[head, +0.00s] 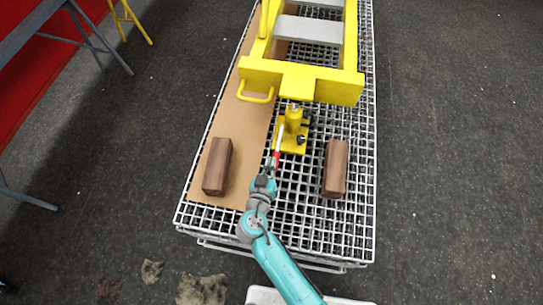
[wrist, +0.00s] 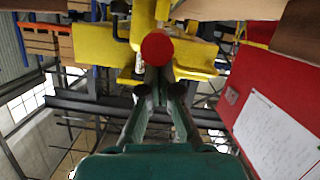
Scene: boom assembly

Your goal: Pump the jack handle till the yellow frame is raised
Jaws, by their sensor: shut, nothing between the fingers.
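The yellow frame (head: 255,75) lies over the grid table, and its crossbar is at the near end. The yellow jack (head: 290,138) stands on the grid under the middle of the crossbar. I cannot tell whether its top touches the frame. The jack handle (head: 276,158) is white with a red grip and points toward me. My gripper (head: 271,166) is at the handle's near end. In the wrist view the handle's round red end (wrist: 157,47) is just beyond my fingertips (wrist: 156,76), which are shut with nothing between them. The frame (wrist: 100,42) fills the upper part there.
Two brown wooden blocks lie on the table, one at left (head: 217,166) on a brown board (head: 233,127) and one at right (head: 335,168) on the bare grid (head: 357,205). A yellow loop (head: 257,97) sticks out from the crossbar's left. Dark floor surrounds the table.

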